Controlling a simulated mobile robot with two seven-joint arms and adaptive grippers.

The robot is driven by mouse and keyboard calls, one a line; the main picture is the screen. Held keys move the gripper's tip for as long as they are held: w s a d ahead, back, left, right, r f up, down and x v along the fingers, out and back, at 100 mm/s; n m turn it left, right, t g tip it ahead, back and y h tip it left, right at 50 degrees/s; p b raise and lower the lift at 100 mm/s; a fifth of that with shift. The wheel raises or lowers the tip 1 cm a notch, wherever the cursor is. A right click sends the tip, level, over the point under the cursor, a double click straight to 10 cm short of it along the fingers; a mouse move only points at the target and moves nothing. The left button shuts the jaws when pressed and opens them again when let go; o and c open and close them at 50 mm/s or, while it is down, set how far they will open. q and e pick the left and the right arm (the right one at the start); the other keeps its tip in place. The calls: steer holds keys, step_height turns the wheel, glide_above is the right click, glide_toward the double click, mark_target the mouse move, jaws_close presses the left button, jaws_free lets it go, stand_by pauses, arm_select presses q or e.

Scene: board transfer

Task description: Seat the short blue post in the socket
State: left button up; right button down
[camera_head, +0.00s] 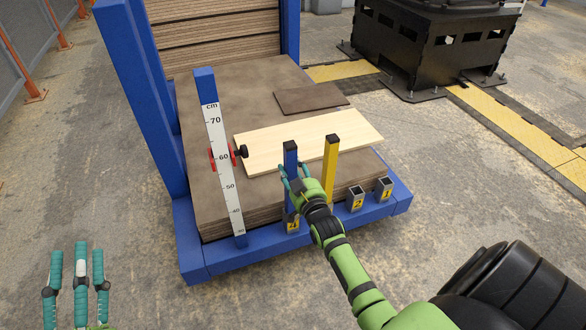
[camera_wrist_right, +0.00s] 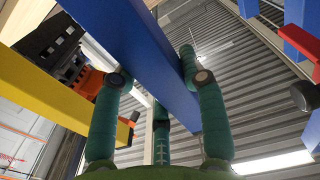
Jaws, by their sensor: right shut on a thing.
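The short blue post (camera_head: 290,158) stands roughly upright at the front of the board stack. My right gripper (camera_head: 294,171) is shut on it; in the right wrist view, the teal fingers (camera_wrist_right: 160,85) close around the blue post (camera_wrist_right: 135,50). A numbered socket (camera_head: 293,222) on the blue front rail is just below the post. The hand partly covers the post's lower part, so I cannot tell whether its end is inside the socket. My left gripper (camera_head: 80,272) is at the lower left, empty, with its fingers apart.
A yellow post (camera_head: 331,160) stands just right of the blue one. Open sockets marked 2 (camera_head: 357,197) and 1 (camera_head: 384,186) are on the rail. A tall white scale (camera_head: 217,140) with a red clamp (camera_head: 212,158) stands left. A pale board (camera_head: 265,150) and dark board (camera_head: 310,97) lie on the stack.

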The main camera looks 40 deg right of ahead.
arm_select(q)
steer(key=shift+s+d+r+m+t+h+b, duration=0.2)
steer(key=shift+s+r+t+h, duration=0.3)
steer(key=shift+r, duration=0.4)
steer(key=shift+s+d+r+m+t+h+b, duration=0.1)
steer(key=shift+s+r+m+t+h+b, duration=0.15)
steer(key=shift+s+r+t, duration=0.5)
arm_select(e)
steer(key=shift+f, duration=0.45)
arm_select(q)
steer(key=shift+s+r+h, duration=0.1)
steer(key=shift+r+h, duration=0.25)
arm_select(e)
steer(key=c, duration=0.6)
jaws_free()
steer(key=shift+f, duration=0.2)
steer(key=shift+s, duration=0.2)
steer(key=v, duration=1.1)
steer(key=shift+s+a+r, duration=0.1)
steer(key=shift+s+a, duration=0.1)
steer(key=shift+s, duration=0.15)
